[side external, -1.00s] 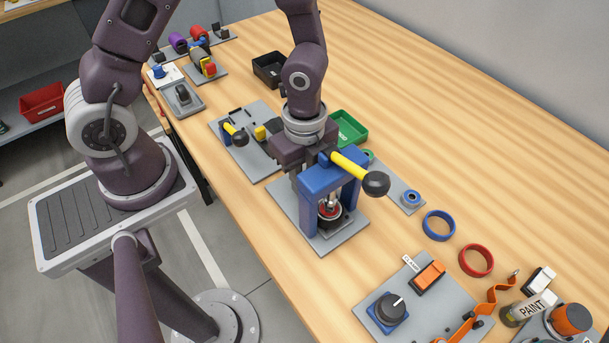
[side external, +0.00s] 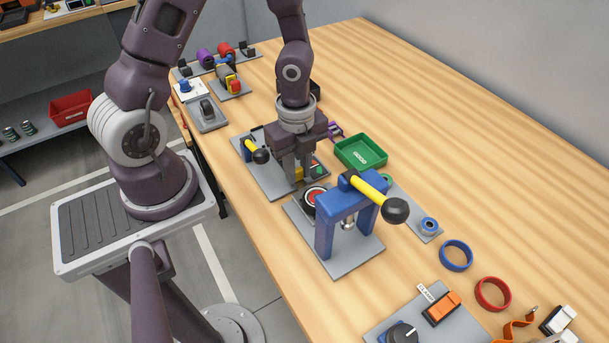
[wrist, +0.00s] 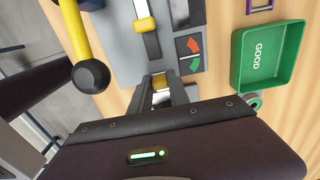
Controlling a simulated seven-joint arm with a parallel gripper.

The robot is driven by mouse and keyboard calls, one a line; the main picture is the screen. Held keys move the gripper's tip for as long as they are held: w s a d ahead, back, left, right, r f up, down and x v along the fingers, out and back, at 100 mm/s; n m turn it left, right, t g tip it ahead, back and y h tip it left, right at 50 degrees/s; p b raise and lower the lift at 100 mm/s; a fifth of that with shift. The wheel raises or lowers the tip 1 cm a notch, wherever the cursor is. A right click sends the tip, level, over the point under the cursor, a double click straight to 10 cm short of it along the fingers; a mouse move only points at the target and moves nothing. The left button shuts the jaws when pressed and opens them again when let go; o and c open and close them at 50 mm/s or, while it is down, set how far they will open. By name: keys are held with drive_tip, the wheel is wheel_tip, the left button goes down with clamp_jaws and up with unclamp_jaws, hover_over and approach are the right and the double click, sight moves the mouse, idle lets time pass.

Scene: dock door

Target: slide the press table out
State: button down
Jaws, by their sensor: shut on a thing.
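The press has a blue frame (side external: 343,205) on a grey base plate (side external: 350,258), with a yellow lever (side external: 370,185) ending in a black knob. The press table (side external: 314,199), a dark round piece with a red top, sits out on the far left side of the frame, no longer beneath its ram. My gripper (side external: 298,176) is low beside the table, on the side away from the frame. In the wrist view, its fingertips close on a small yellow piece (wrist: 161,86), seemingly the table's handle. My gripper's body hides the table there.
Another grey fixture (side external: 262,178) with a yellow lever lies just behind my gripper. A green tray (side external: 361,152) marked GOOD stands to the right. Blue (side external: 456,254) and red (side external: 492,293) rings lie on the wood.

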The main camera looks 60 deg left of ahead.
drive_tip(key=shift+a, duration=0.25)
drive_tip(key=c, duration=1.5)
unclamp_jaws()
drive_tip(key=shift+o, duration=1.3)
wheel_tip(320, 180, up, 7)
drive_tip(key=shift+r, duration=0.1)
